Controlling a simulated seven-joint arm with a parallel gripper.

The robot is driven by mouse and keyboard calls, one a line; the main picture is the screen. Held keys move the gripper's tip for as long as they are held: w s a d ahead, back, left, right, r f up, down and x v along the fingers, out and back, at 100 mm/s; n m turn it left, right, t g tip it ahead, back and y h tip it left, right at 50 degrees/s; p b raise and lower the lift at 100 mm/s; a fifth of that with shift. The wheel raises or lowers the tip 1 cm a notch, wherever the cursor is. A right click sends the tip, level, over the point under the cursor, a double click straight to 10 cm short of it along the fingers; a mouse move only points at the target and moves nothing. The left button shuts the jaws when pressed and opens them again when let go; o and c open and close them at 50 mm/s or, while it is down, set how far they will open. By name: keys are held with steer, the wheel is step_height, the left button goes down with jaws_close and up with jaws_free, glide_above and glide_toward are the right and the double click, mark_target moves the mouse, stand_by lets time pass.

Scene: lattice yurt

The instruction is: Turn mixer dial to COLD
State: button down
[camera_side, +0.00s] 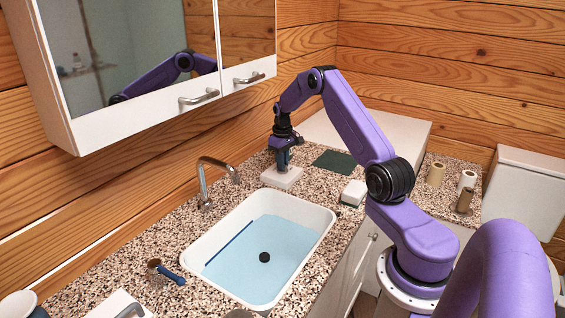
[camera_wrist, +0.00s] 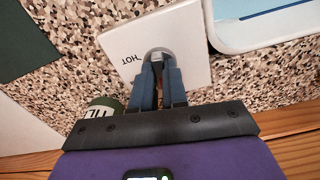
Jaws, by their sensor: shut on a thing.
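The mixer is a white box (camera_side: 281,178) on the speckled counter behind the sink. In the wrist view its white top (camera_wrist: 185,35) carries the word HOT near the left edge; no COLD mark shows. A round silver dial (camera_wrist: 158,52) stands on that top. My gripper (camera_wrist: 158,68) is shut on the dial, a blue-grey finger on either side. In the side view my gripper (camera_side: 283,165) points down onto the box and hides the dial. I cannot tell which way the dial points.
A white sink (camera_side: 216,235) with blue water lies in front of the box, with a metal tap (camera_side: 205,185) at its left. A dark green mat (camera_side: 334,162) and a white block (camera_side: 354,191) lie to the right. A mirrored cabinet (camera_side: 140,50) overhangs the counter at left.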

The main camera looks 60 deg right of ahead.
steer(key=shift+n, duration=0.8)
steer(key=c, duration=1.1)
jaws_free()
steer(key=shift+c, duration=0.2)
step_height(320, 180, up, 18)
steer(key=shift+f, duration=0.25)
